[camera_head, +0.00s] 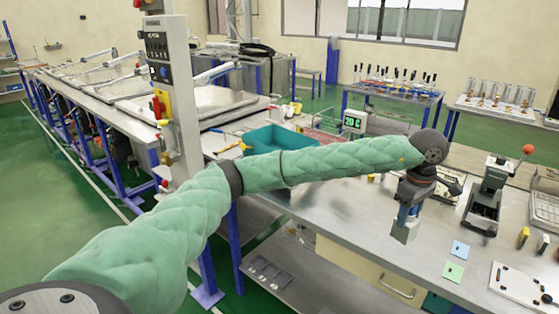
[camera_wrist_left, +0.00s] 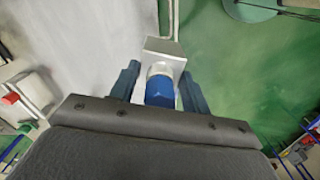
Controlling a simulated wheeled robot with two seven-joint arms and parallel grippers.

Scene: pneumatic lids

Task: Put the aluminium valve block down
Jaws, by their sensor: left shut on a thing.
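The aluminium valve block (camera_head: 404,233) hangs below my left gripper (camera_head: 409,208), near the front edge of the steel bench (camera_head: 350,226). In the left wrist view the silver block (camera_wrist_left: 165,47) sticks out past the fingertips. A blue round part (camera_wrist_left: 160,91) joined to it sits between the two dark blue fingers of the left gripper (camera_wrist_left: 163,88). The left gripper is shut on the block. In the head view the block appears held in the air, but its exact gap to the bench is hard to tell. My right gripper is not in view.
On the bench to the right are a small press with a red knob (camera_head: 487,196), a blue card (camera_head: 460,249), a green card (camera_head: 453,271) and a white plate (camera_head: 521,288).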

